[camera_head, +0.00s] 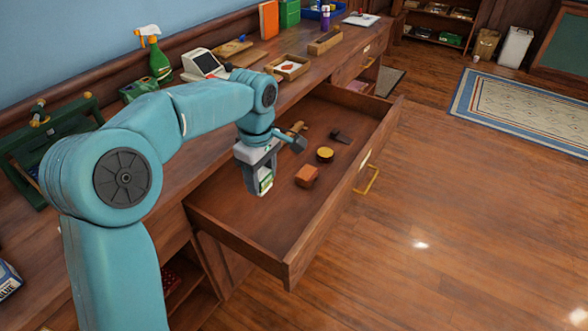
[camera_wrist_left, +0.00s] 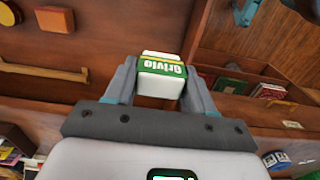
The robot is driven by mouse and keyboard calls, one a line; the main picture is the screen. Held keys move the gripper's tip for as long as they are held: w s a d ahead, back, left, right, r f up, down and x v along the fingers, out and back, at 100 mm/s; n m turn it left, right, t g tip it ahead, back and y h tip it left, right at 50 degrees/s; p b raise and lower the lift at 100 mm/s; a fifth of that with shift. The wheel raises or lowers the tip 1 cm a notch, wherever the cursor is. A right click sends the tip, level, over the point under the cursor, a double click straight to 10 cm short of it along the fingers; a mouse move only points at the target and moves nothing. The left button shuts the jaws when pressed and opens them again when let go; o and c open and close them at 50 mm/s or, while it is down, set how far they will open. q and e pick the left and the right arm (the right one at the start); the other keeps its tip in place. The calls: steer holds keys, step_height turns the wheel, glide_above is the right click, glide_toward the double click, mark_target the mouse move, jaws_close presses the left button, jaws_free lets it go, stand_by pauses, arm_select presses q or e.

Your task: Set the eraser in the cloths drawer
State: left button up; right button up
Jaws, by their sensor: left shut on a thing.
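The eraser, a small white block with a green and yellow printed sleeve, shows between my fingers in the left wrist view (camera_wrist_left: 162,78) and the head view (camera_head: 266,183). My left gripper (camera_head: 260,181) is shut on it, pointing down over the left part of a large open wooden drawer (camera_head: 245,216). The drawer holds an orange-brown block (camera_head: 307,176), a round yellow-topped tin (camera_head: 325,154), a dark small tool (camera_head: 341,136) and a wooden-handled item (camera_head: 296,128). I see no cloths in it. A farther drawer (camera_head: 370,72) stands partly open with something pinkish inside, too small to identify. My right gripper is out of view.
The counter behind carries a green spray bottle (camera_head: 159,62), a white card terminal (camera_head: 204,64), a wooden tray (camera_head: 287,67) and a green tool caddy (camera_head: 52,145). The open drawer juts into the aisle. The wood floor (camera_head: 450,220) on the right is clear up to a patterned rug (camera_head: 520,108).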

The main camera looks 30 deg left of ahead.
arm_select(q)
step_height(320, 180, down, 15)
steer(key=b, duration=0.2)
steer(key=shift+s+b, duration=0.1)
steer(key=shift+b, duration=0.25)
step_height(320, 180, down, 5)
steer(key=shift+f+b, duration=0.1)
steer(key=shift+b, duration=0.3)
steer(key=shift+r, duration=0.2)
steer(key=shift+f, duration=0.15)
steer(key=o, duration=0.6)
steer(key=shift+f, duration=0.1)
steer(key=o, duration=0.5)
steer(key=shift+c, duration=0.2)
